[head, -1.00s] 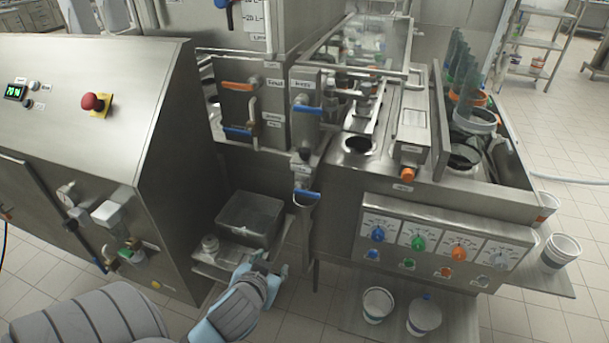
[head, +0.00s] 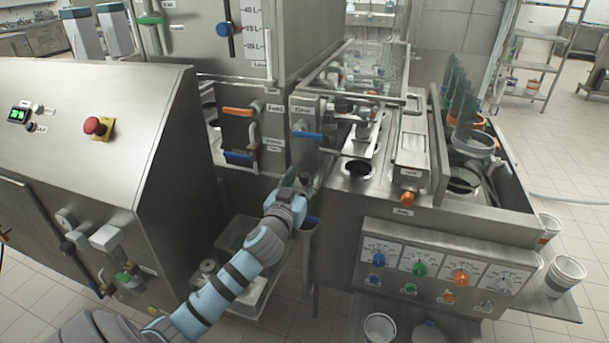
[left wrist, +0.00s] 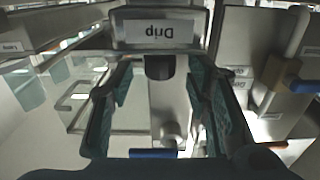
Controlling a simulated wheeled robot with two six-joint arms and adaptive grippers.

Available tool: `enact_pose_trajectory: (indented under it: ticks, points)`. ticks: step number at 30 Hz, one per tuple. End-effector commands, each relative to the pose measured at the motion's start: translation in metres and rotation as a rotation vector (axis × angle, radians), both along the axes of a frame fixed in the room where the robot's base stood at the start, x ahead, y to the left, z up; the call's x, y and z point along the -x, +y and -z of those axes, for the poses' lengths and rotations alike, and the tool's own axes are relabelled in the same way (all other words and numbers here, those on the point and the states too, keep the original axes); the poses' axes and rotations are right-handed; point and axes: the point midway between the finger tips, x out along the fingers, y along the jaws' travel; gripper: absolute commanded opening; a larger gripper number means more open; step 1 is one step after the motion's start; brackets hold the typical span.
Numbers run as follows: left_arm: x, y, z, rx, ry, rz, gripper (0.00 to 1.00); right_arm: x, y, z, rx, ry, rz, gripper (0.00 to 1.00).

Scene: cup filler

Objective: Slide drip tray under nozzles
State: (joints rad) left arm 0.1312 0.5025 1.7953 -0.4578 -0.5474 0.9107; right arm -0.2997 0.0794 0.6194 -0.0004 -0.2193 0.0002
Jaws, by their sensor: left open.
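The panel labelled "Drip" (left wrist: 158,30) shows upside down at the top of the left wrist view, with a dark knob (left wrist: 160,67) below it. I take this to be the front of the drip tray. My left gripper (left wrist: 158,76) is open, with one finger on each side of the knob and nothing visibly gripped. Whether the fingers touch it I cannot tell. In the head view my left gripper (head: 303,181) is in front of the filler, below the blue lever valve, and hides the tray front. My right gripper is not in view.
A blue-handled valve (head: 313,220) sits just below my gripper; the upper blue lever (head: 307,135) is above it. The filler's control panel (head: 435,265) is to the right. The steel cabinet (head: 110,140) stands left of my arm.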

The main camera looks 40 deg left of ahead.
Motion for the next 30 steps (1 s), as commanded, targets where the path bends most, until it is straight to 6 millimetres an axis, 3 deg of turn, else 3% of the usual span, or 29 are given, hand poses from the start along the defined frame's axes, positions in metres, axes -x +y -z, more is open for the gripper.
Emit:
enact_pose_trajectory:
  ticks: [6, 14, 17, 23, 30]
  points:
    - [-0.022, 0.008, 0.000, 0.000, 0.001, -0.001, 0.44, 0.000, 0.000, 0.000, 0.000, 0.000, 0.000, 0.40]
    - [-0.024, 0.008, 0.001, 0.000, 0.001, 0.000, 0.44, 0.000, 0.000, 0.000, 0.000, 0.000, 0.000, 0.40]
    - [-0.024, 0.008, 0.001, 0.000, 0.001, 0.000, 0.33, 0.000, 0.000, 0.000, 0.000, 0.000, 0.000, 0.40]
    - [-0.024, 0.008, 0.001, 0.001, 0.002, -0.001, 0.01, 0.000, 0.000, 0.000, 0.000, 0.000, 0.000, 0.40]
    - [-0.024, 0.008, 0.001, 0.001, 0.002, -0.001, 0.00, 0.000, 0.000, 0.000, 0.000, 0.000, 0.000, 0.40]
